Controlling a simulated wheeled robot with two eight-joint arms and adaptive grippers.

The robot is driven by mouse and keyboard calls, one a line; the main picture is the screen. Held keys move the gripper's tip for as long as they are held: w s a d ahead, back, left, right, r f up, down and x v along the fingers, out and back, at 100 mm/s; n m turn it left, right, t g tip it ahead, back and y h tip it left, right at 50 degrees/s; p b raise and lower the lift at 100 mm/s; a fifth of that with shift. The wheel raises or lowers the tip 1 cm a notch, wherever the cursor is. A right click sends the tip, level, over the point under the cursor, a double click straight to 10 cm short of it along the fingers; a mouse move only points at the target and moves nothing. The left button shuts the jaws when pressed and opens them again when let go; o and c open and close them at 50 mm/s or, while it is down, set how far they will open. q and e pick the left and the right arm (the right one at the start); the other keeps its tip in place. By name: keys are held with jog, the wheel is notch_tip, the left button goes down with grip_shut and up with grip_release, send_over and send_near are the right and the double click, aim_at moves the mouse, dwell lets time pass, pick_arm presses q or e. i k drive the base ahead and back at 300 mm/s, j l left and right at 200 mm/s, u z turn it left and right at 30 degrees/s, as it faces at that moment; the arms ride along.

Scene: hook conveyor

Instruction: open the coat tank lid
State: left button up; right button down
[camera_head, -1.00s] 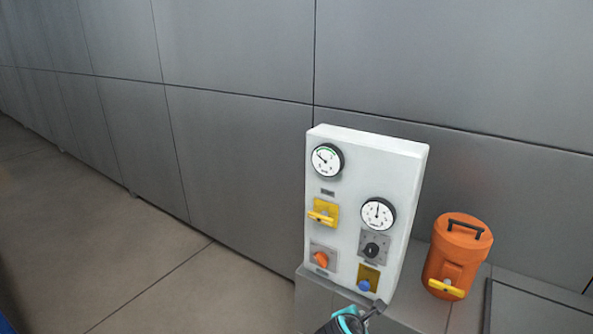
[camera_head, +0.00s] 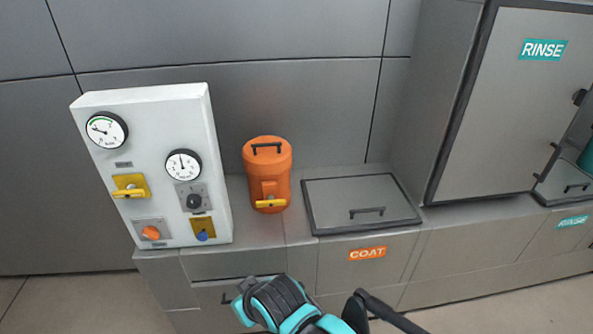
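The coat tank lid (camera_head: 345,190) is a flat grey square panel with a dark rim, set in the counter top. It lies flat and shut. Its dark bar handle (camera_head: 367,211) stands near the front edge, with nothing touching it. An orange COAT label (camera_head: 367,253) is on the counter front below it. A black and teal part of my arm shows at the bottom centre, in front of and below the counter, apart from the lid. I cannot make out gripper fingertips in the view.
An orange canister (camera_head: 267,172) with a yellow tap stands left of the lid. A white gauge panel (camera_head: 150,140) with knobs is farther left. A tall grey cabinet (camera_head: 505,100) marked RINSE stands to the right. The space above the lid is clear.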

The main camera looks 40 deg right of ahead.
aim_at(346, 204)
jog(key=z, duration=1.95)
jog(key=i+l+u, duration=0.35)
jog(key=i, duration=0.15)
jog(key=i+l+u, duration=0.4)
jog(key=i+l, duration=0.05)
jog(key=i, duration=0.05)
